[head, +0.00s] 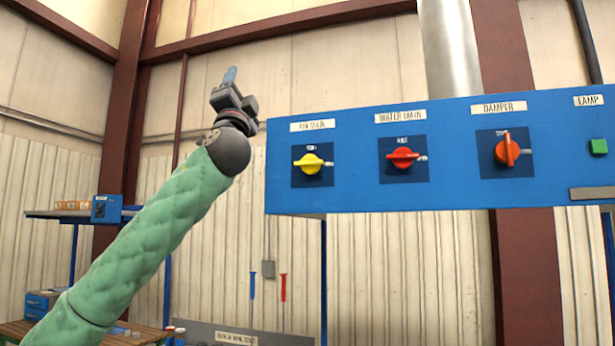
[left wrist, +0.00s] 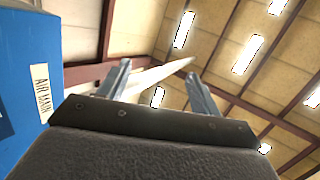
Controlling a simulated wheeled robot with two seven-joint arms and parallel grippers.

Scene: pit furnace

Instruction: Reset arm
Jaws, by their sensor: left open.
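My left arm, in a green quilted sleeve, rises from the lower left in the head view. Its gripper (head: 231,80) points up, left of the blue control panel (head: 358,195) and apart from it. In the left wrist view the gripper (left wrist: 160,85) is open, with two separated grey fingers and nothing between them. The roof shows behind them. The panel's blue edge (left wrist: 25,40) with the "AIR MAIN" label (left wrist: 41,92) is at the left there. My right gripper is in neither view.
The panel carries a yellow knob (head: 312,164), a red knob (head: 403,158), an orange-red damper knob (head: 507,149) and a green lamp button (head: 598,146). A shelf (head: 62,214) and a wooden bench (head: 140,334) stand at the left. Open air surrounds the left gripper.

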